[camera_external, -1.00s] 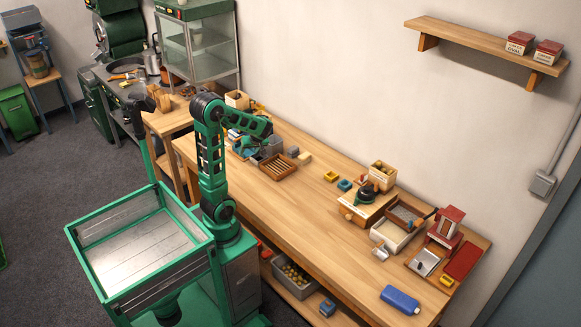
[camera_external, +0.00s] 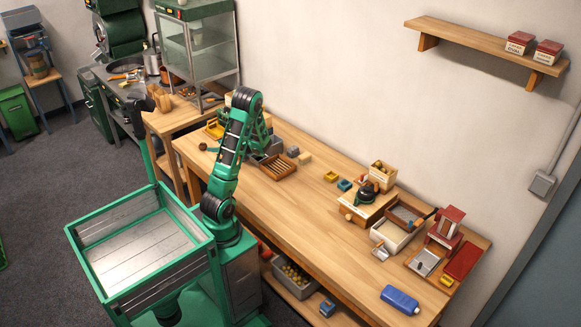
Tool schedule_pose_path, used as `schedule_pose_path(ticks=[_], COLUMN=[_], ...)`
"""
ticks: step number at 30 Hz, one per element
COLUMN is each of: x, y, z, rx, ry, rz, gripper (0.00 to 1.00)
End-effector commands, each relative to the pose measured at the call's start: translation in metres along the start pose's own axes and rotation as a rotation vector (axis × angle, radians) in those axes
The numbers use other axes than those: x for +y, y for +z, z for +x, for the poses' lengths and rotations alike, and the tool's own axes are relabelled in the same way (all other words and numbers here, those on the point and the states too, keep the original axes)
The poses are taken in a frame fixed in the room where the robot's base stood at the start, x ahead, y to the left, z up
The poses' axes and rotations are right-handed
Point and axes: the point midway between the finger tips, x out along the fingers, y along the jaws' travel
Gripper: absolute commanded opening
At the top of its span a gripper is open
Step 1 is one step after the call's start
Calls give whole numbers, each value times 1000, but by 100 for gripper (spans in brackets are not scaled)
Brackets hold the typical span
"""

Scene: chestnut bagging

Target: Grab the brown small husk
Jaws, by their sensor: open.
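A small dark brown lump (camera_external: 203,146) lies at the left end of the long bench; it may be the brown husk, but it is too small to be sure. My gripper (camera_external: 262,150) points down over the bench, by a grey bin (camera_external: 272,149) to the right of the lump. It is open; its fingertips are small and partly hidden by my arm and the bin. I cannot tell whether anything lies between them.
A slatted wooden tray (camera_external: 281,169) sits just right of the grey bin. A yellow item (camera_external: 214,128) is behind the brown lump. Small yellow and blue blocks lie mid-bench. A wooden box with a black-topped tool (camera_external: 367,192) stands further right. The bench front is mostly clear.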

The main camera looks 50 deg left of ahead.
Motion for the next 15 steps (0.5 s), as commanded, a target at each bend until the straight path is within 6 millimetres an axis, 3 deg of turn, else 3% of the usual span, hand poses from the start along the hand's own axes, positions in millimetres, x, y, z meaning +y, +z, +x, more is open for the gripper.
schedule_pose_path(ticks=[15], x=[0], y=[3], z=[56], rx=[-1], ry=[-1], rz=[0], gripper=[58])
